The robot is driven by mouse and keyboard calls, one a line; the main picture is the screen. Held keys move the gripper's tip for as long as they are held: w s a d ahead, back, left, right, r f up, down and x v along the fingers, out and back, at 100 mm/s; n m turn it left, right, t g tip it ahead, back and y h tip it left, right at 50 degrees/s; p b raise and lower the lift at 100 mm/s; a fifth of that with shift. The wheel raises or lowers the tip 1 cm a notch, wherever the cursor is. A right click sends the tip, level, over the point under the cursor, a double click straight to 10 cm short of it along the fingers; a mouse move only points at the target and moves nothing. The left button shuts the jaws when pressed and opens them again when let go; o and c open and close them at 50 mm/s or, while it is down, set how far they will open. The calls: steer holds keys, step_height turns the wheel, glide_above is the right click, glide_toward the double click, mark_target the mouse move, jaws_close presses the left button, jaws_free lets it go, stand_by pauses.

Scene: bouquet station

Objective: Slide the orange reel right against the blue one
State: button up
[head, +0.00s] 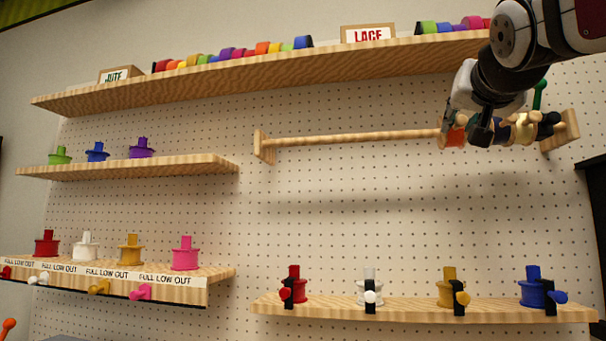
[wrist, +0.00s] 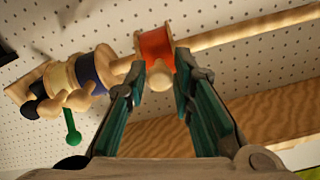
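The orange reel (head: 455,138) is on the wooden rod (head: 360,136) at the upper right of the head view, partly behind my gripper (head: 480,131). In the wrist view the orange reel (wrist: 155,46) lies between or just beyond my fingertips (wrist: 161,72), with a pale wooden knob (wrist: 160,77) between the fingers. Whether the fingers press on it is unclear. The dark blue reel (wrist: 92,73) sits on the same rod, left of the orange one in the wrist view. A stretch of bare rod shows between them. A cream reel (wrist: 61,76) is beside the blue one.
The rod's left end bracket (head: 264,147) and right bracket (head: 566,129) are on the pegboard. A green-tipped peg (head: 540,94) stands up near the right bracket. The rod left of the orange reel is clear. A long shelf (head: 270,75) with ribbon rolls runs above.

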steer(key=shift+o, duration=0.6)
steer(key=v, duration=1.2)
steer(key=shift+w, duration=0.1)
